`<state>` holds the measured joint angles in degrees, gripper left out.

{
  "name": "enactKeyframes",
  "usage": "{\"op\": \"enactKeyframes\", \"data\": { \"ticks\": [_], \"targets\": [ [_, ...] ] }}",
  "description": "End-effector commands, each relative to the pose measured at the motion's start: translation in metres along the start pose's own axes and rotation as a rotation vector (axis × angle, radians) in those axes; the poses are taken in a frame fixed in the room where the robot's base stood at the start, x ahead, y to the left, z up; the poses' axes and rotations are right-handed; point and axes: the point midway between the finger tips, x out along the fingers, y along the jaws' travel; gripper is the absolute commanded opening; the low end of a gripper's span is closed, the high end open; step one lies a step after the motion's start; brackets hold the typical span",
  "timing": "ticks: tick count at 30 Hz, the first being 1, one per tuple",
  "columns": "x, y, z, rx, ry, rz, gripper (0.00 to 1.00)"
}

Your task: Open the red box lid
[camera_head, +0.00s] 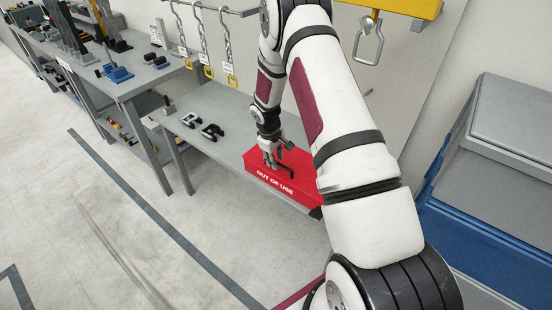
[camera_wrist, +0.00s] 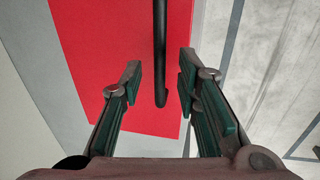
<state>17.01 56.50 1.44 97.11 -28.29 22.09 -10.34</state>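The red box (camera_head: 255,174) with white "OUT OF USE" lettering sits on the grey bench, its lid down. My gripper (camera_head: 276,161) is over the top of the box, pointing down. In the wrist view, the red lid (camera_wrist: 100,45) lies below, with a dark bar handle (camera_wrist: 160,50) running up the picture. My open gripper (camera_wrist: 160,85) has one finger on each side of the handle, with a gap on both sides. I cannot tell the exact height of the fingertips against the handle. My arm hides the box's right part in the head view.
The grey bench (camera_head: 222,103) carries small black parts (camera_head: 212,132) left of the box. Chains with yellow hooks (camera_head: 231,81) hang behind it. A blue and grey bin (camera_head: 480,235) stands at right. The floor in front is clear.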

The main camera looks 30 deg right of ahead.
Motion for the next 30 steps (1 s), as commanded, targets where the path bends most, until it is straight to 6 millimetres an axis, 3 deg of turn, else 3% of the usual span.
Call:
{"op": "enactKeyframes", "data": {
  "ticks": [8,12,30],
  "targets": [
    [0.001,0.0,0.0,0.0,0.0,0.0,0.28],
    [0.001,0.0,0.0,0.0,0.0,0.0,0.0],
    [-0.005,0.011,-0.001,0.013,-0.004,-0.068,0.0]
  ]
}}
